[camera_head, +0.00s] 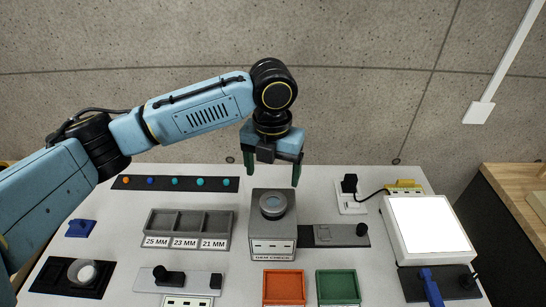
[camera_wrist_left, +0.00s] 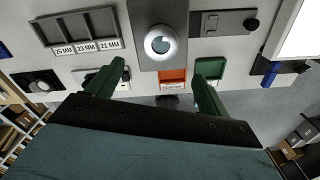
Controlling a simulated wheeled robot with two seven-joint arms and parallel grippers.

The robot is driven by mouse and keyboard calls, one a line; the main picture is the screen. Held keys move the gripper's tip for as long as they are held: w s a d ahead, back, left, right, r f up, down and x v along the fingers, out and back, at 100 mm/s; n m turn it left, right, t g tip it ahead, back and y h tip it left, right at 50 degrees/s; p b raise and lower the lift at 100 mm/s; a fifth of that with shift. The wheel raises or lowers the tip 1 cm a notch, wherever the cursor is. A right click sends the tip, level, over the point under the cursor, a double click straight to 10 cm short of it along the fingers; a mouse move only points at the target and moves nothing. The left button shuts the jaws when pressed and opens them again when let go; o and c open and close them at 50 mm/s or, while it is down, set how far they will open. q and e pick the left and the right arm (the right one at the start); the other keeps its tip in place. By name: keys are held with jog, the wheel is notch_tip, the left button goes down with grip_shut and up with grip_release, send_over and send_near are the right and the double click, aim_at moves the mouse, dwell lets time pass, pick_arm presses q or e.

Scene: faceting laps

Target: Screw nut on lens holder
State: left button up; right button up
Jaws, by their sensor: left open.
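A grey box labelled "GEM CHECK" (camera_head: 273,241) stands mid-table with a round grey holder and bluish lens (camera_head: 272,204) on top. In the left wrist view the holder shows as a pale ring around a dark lens (camera_wrist_left: 160,43). I cannot make out a separate nut. My left gripper (camera_head: 273,177) is open and empty, its green fingers pointing down above and behind the box. In the left wrist view the gripper (camera_wrist_left: 159,80) has its fingers apart with nothing between them, the holder beyond the tips. My right gripper is not in view.
A tray labelled 25, 23 and 21 MM (camera_head: 188,228) stands left of the box. An orange tray (camera_head: 284,287) and a green tray (camera_head: 338,287) lie in front. A lit white panel (camera_head: 427,225) is at right. A strip of coloured beads (camera_head: 175,183) lies at back left.

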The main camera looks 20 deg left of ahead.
aim_at(272, 203)
pick_arm(q)
notch_tip(272, 203, down, 10)
jog(key=shift+r+b, duration=0.2)
jog(key=shift+b, duration=0.15)
jog(key=c, duration=1.1)
jog(key=shift+o, duration=0.5)
jog(key=shift+r+m+p, duration=0.15)
jog(key=shift+m+p, duration=0.4)
jog(key=shift+m, duration=0.35)
jog(key=shift+o, duration=0.4)
jog(key=shift+a+m+p, duration=0.15)
jog(key=shift+m+p, duration=0.25)
jog(key=shift+m, duration=1)
jog(key=o, duration=0.9)
jog(key=shift+w, duration=0.2)
jog(key=shift+o, duration=0.2)
